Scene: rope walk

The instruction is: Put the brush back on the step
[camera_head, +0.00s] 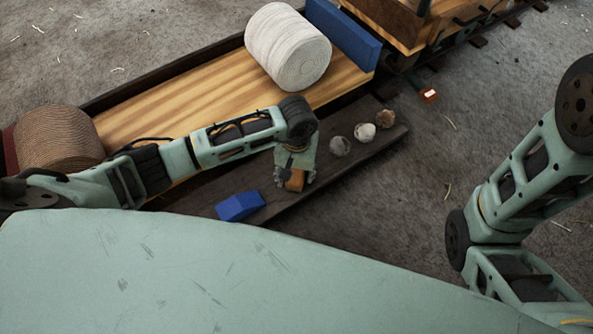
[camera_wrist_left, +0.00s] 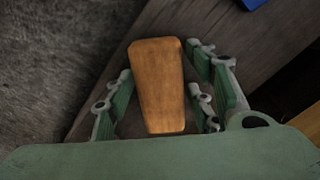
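The brush (camera_head: 295,180) shows as a tan wooden block; its bristles are hidden. My left gripper (camera_head: 295,182) points down over the step (camera_head: 350,160), a dark plank along the cart's near side. In the left wrist view the brush (camera_wrist_left: 158,88) lies between the fingers of my left gripper (camera_wrist_left: 160,85), very close to them on both sides. I cannot tell whether they press on it, or whether it touches the plank. It overlaps the plank's outer edge in that view. My right gripper is out of view.
A blue block (camera_head: 240,206) lies on the step left of the gripper. Several roundish lumps (camera_head: 365,132) sit to the right. A white rope coil (camera_head: 287,46) and a brown one (camera_head: 58,138) stand on the cart bed (camera_head: 180,105), with a blue board (camera_head: 343,35) at its end.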

